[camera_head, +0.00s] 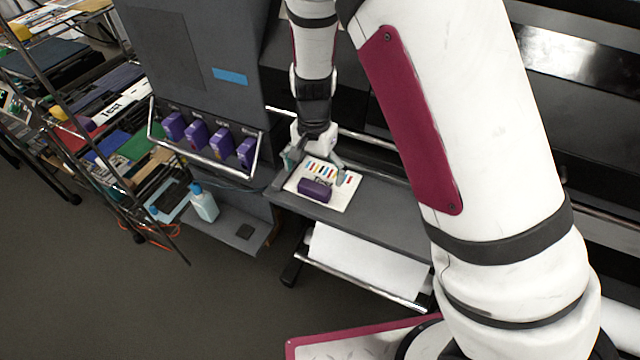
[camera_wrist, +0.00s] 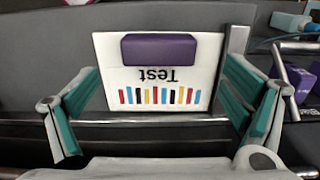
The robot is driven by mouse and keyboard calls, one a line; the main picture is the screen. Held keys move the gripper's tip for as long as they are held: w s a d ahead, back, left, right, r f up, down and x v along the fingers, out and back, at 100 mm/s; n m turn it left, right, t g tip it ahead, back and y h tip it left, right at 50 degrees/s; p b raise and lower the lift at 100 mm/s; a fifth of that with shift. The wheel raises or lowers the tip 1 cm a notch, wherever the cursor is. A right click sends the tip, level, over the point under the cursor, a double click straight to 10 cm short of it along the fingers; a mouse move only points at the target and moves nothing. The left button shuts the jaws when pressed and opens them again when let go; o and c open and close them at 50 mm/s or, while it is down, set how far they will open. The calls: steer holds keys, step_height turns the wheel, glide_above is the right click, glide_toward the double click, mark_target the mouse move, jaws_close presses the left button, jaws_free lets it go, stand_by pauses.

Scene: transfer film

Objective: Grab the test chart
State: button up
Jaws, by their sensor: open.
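The test chart (camera_head: 336,194) is a white sheet with coloured bars and the word "Test". It lies on the dark shelf in front of the large machine. A purple block (camera_head: 315,189) sits on it. In the wrist view the chart (camera_wrist: 112,72) appears upside down, with the purple block (camera_wrist: 159,50) at its far side. My gripper (camera_head: 314,168) is over the chart in the head view. In the wrist view its teal-padded fingers (camera_wrist: 160,100) are spread wide, one to each side of the chart, with nothing between them gripped. Whether the fingertips touch the shelf cannot be told.
A wire holder with several purple cartridges (camera_head: 221,142) is left of the shelf. A bottle (camera_head: 204,203) stands on a lower ledge. A rack with coloured sheets (camera_head: 137,145) is at far left. A white paper roll (camera_head: 367,262) hangs below the shelf. The floor at lower left is clear.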

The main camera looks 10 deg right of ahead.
mark_target(315, 185)
steer(key=shift+s+f+p, duration=0.2)
steer(key=shift+f+p, duration=0.3)
steer(key=shift+f, duration=2.2)
steer(key=c, duration=1.4)
steer(key=shift+r, duration=0.15)
